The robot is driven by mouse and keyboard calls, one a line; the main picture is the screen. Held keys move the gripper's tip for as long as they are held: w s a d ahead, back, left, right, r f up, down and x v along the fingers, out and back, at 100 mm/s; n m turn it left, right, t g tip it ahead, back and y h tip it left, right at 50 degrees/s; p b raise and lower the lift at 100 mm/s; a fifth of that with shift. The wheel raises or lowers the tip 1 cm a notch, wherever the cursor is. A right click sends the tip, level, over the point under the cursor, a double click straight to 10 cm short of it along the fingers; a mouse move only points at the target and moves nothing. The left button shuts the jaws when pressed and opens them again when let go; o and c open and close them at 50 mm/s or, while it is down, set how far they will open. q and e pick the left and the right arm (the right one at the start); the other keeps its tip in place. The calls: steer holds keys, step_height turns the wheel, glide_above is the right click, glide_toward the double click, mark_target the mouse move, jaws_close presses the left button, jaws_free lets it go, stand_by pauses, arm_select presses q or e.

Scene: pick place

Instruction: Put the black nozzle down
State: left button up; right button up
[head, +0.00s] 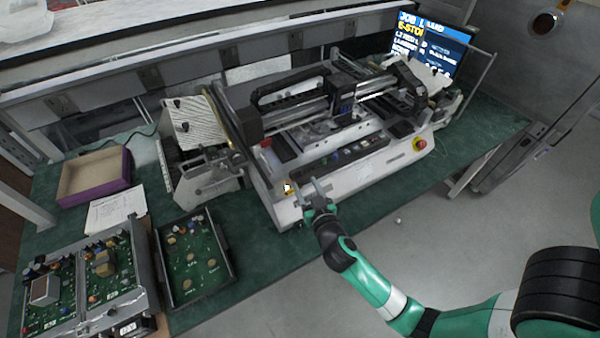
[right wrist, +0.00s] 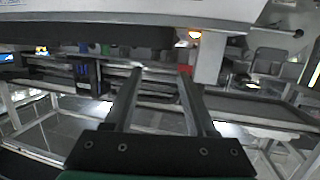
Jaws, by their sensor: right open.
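My right gripper (head: 308,188) is open, its fingers pointing at the front face of the white pick-and-place machine (head: 345,172), near its left front corner. In the right wrist view the two fingers of the right gripper (right wrist: 160,75) stand apart with nothing between them. I cannot make out a black nozzle in either view. A small pale piece (head: 287,188) shows just left of the fingertips, by the machine's front; I cannot tell what it is. My left gripper is not in view.
A green-topped bench (head: 262,262) carries the machine, circuit boards (head: 193,262), a purple-edged box (head: 95,178) and papers (head: 117,210). A monitor (head: 432,42) stands behind. The bench strip before the machine is clear. A small light object (head: 397,221) lies on the floor.

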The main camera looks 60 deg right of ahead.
mark_target(301, 171)
steer(key=x, duration=0.5)
steer(key=shift+d+f, duration=0.15)
steer(key=shift+d, duration=0.3)
steer(key=shift+s, duration=0.1)
jaws_close()
